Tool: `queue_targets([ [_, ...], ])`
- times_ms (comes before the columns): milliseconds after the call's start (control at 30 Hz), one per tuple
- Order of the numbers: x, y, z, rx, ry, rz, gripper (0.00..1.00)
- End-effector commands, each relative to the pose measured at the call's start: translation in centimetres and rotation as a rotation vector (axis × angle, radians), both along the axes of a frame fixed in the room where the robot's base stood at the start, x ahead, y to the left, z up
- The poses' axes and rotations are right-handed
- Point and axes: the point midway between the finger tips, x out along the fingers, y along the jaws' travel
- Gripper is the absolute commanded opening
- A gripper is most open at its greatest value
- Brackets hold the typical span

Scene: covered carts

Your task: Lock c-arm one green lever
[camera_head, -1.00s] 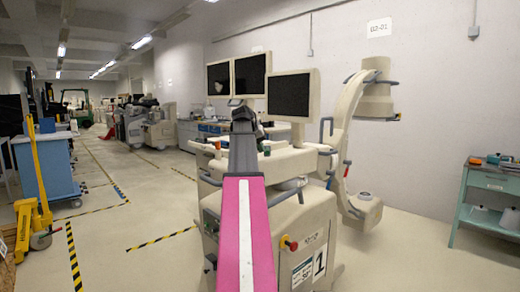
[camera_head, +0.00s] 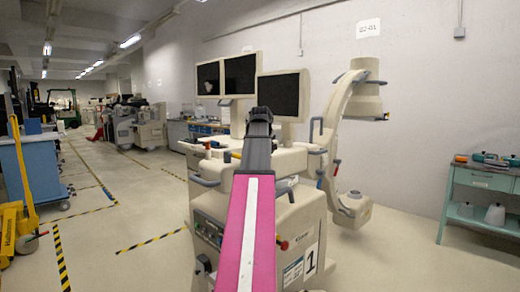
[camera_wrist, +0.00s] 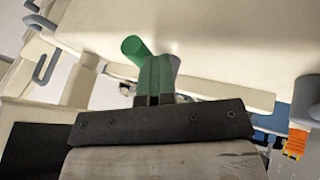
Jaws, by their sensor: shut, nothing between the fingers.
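C-arm one (camera_head: 311,215) is a cream machine marked with a large 1, standing in front of me. In the wrist view, a green lever (camera_wrist: 132,46) with a rounded end shows just beyond and left of my fingertips, against the cream body. My gripper (camera_wrist: 158,62) is shut and empty, its tips right at the lever. I cannot tell whether they touch it. In the head view my gripper (camera_head: 261,113) is over the machine's top, and my pink arm hides the lever there.
Monitors (camera_head: 277,96) stand behind my gripper. The curved C-shaped arm (camera_head: 335,135) rises at the right. A teal cart (camera_head: 480,190) stands at the right wall.

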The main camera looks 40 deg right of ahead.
Motion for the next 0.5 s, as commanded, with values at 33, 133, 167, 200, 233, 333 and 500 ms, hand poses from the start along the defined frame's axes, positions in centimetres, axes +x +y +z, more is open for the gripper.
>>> queue_targets([
  [33,-0.05,-0.33,0.01,-0.001,0.001,0.002,0.0],
  [133,-0.16,-0.7,0.01,-0.001,0.001,-0.001,0.0],
  [167,-0.19,-0.79,0.01,-0.001,0.001,-0.001,0.0],
  [200,-0.24,-0.9,-0.01,-0.002,0.002,-0.002,0.0],
  [233,-0.26,-0.97,0.0,-0.001,0.001,-0.002,0.0],
  [333,-0.32,-1.14,-0.01,-0.001,0.002,-0.003,0.0],
  [500,-0.38,-1.28,-0.03,-0.002,0.002,-0.004,0.0],
])
